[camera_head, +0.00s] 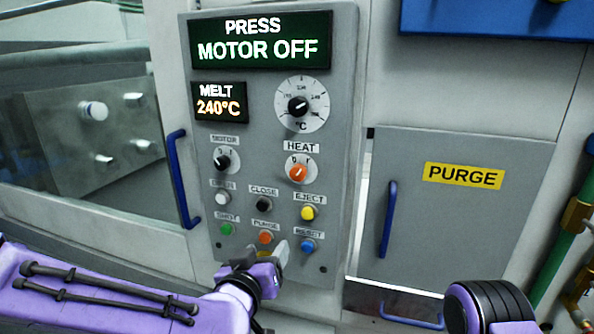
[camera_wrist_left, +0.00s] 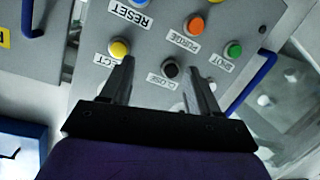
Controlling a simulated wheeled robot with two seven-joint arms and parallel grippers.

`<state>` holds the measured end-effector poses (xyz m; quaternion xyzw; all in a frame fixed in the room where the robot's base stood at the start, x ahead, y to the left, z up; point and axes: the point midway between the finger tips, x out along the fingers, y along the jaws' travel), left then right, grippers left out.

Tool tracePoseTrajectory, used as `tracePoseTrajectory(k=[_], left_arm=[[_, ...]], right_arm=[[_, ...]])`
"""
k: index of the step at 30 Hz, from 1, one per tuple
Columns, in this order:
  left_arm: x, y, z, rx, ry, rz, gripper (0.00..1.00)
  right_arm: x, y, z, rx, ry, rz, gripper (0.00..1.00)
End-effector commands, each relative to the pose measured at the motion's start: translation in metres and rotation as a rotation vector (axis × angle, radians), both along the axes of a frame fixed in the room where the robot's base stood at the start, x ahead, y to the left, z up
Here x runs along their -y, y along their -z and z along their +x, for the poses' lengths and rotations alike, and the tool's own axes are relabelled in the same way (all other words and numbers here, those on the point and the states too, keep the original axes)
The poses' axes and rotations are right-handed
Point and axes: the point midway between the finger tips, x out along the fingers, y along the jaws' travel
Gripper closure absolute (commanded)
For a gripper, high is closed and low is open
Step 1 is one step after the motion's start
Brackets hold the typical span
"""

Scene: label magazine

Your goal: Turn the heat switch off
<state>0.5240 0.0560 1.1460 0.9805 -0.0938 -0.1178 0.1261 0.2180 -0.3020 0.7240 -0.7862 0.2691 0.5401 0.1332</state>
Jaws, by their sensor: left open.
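The heat switch (camera_head: 298,169) is an orange rotary knob on a white dial marked 0 and I, under the HEAT label. Its pointer seems to lean up and right toward I. My left gripper (camera_head: 260,259) is open and empty, in front of the lower panel below the heat switch, apart from it. In the left wrist view, turned upside down, my left gripper (camera_wrist_left: 160,70) has its fingers spread before the button rows; the heat switch is hidden there. My right gripper is out of view.
The black motor switch (camera_head: 223,159) sits left of the heat switch. A temperature dial (camera_head: 300,106) is above. Several push buttons, such as the yellow eject (camera_head: 307,212) and black close (camera_head: 263,204), lie just below. Blue handles (camera_head: 182,180) (camera_head: 388,220) flank the panel.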

Motion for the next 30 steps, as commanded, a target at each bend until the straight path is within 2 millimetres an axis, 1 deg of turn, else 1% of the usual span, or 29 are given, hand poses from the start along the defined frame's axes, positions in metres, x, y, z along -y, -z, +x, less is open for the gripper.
tracePoseTrajectory(k=[1,3,4,6,8,11,18,21,25,30], left_arm=[[0.01,-0.047,-0.004,0.08,0.025,0.004,0.39],[0.02,-0.089,-0.011,0.16,0.054,0.018,0.39],[0.023,-0.101,-0.013,0.183,0.061,0.022,0.39],[0.028,-0.118,-0.017,0.218,0.073,0.03,0.39],[0.03,-0.123,-0.014,0.227,0.076,0.033,0.39],[0.035,-0.124,0.001,0.226,0.075,0.035,0.39],[0.05,-0.124,0.053,0.223,0.074,0.034,0.39],[0.055,-0.124,0.069,0.224,0.074,0.033,0.39],[0.058,-0.122,0.08,0.225,0.075,0.033,0.39],[0.059,-0.121,0.082,0.226,0.076,0.033,0.39]], right_arm=[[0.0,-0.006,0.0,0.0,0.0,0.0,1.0],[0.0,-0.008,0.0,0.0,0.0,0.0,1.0],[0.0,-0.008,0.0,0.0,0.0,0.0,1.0],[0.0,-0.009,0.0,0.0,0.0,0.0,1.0],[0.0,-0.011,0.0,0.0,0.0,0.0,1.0],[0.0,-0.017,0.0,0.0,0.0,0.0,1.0],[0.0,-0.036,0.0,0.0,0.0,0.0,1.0],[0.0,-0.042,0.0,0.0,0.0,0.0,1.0],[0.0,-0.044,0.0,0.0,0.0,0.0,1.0],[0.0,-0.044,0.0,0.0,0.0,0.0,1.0]])
